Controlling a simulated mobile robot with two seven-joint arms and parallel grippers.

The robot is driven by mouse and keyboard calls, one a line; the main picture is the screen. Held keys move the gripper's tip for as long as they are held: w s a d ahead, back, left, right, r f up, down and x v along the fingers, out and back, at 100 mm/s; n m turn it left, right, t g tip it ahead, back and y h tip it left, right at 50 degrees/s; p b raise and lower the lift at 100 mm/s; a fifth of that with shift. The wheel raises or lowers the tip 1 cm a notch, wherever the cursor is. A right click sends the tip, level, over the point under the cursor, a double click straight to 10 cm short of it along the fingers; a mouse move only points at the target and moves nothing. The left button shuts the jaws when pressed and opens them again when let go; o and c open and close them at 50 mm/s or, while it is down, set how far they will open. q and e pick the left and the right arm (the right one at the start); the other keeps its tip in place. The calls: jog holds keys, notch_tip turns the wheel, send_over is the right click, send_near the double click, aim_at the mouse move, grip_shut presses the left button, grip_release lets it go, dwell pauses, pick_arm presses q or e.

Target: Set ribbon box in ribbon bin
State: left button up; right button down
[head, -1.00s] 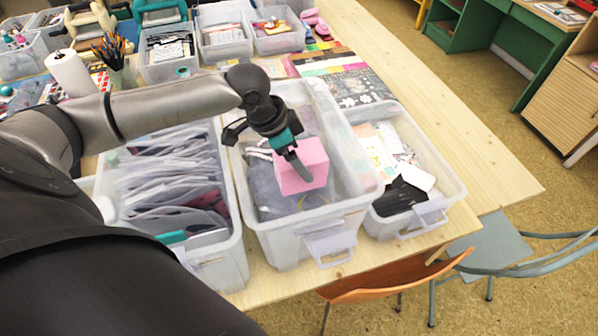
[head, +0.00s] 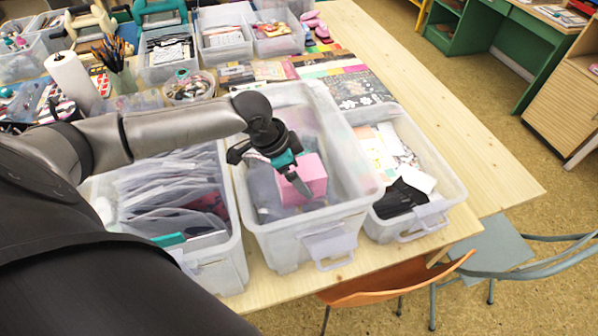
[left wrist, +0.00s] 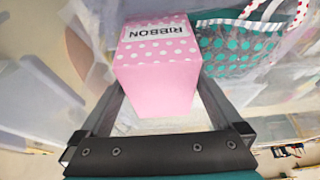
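The pink ribbon box (head: 315,174) is inside the middle clear plastic bin (head: 288,248) in the head view. My left gripper (head: 298,184) comes down over the box with a finger on its near side. In the left wrist view the box (left wrist: 157,62) shows white dots and a RIBBON label, and sits between both fingers of the left gripper (left wrist: 160,92), which look closed on its sides. Whether the box touches the bin floor is hard to tell. My right gripper is not in view.
A bin of packed sleeves (head: 233,262) stands left of the middle bin. A bin with papers and black items (head: 455,192) stands to its right. A teal dotted bag (left wrist: 238,50) lies beside the box. The wooden table (head: 420,90) is clear along its right side.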

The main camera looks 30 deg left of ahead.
pick_arm(q)
jog(key=shift+r, duration=0.1)
jog(key=p+v, duration=0.1)
jog(key=v, duration=1.1)
jog(key=shift+p, duration=0.35)
jog(key=shift+r, duration=0.1)
